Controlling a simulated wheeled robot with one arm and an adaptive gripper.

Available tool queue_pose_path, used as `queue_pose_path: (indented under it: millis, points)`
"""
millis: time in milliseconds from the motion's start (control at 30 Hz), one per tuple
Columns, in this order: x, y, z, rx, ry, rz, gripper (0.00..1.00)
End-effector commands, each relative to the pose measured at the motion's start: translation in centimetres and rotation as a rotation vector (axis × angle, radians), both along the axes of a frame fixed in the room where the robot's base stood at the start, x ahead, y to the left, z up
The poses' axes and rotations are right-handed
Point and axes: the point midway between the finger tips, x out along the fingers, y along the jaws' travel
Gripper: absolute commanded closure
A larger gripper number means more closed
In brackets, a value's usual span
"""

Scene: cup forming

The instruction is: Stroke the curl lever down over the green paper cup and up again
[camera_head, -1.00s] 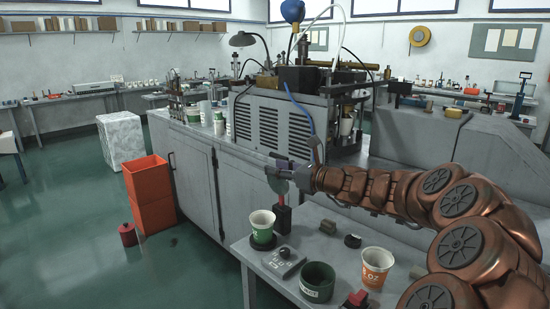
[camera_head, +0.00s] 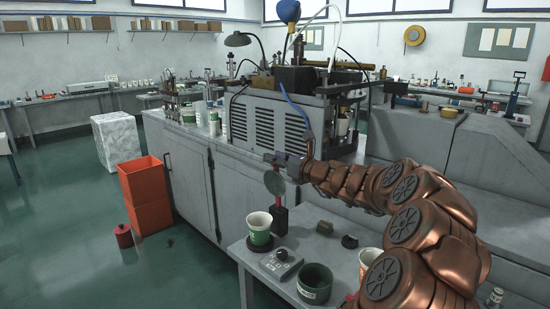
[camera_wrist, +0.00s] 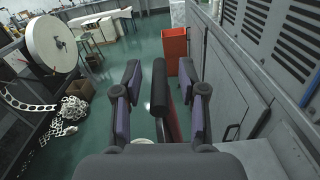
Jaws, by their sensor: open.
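The green paper cup (camera_head: 259,228) stands upright on a dark round base on the bench. My gripper (camera_head: 278,160) is above the cup and post. In the wrist view my gripper (camera_wrist: 160,100) is open, with a dark rounded bar (camera_wrist: 160,82), apparently the lever's handle, between its fingers. A red part (camera_wrist: 174,125) shows below the bar. A pale rim, likely the cup's, is mostly hidden. Contact with the bar cannot be told.
A control box (camera_head: 281,262) and a dark green container (camera_head: 314,282) are in front of the cup. An orange-printed cup (camera_head: 369,260) is partly hidden by my arm. A large grey machine (camera_head: 270,120) stands behind. Orange bins (camera_head: 146,195) are on the floor at left.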

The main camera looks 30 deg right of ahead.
Motion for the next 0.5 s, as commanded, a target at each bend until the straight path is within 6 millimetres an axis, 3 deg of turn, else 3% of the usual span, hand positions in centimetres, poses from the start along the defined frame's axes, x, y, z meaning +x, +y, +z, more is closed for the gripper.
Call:
queue_pose_path:
  millis: [333,500]
  points:
    - [0.41,0.11,-0.06,0.001,0.000,0.000,0.59]
    - [0.40,0.11,-0.06,0.001,0.000,0.000,0.75]
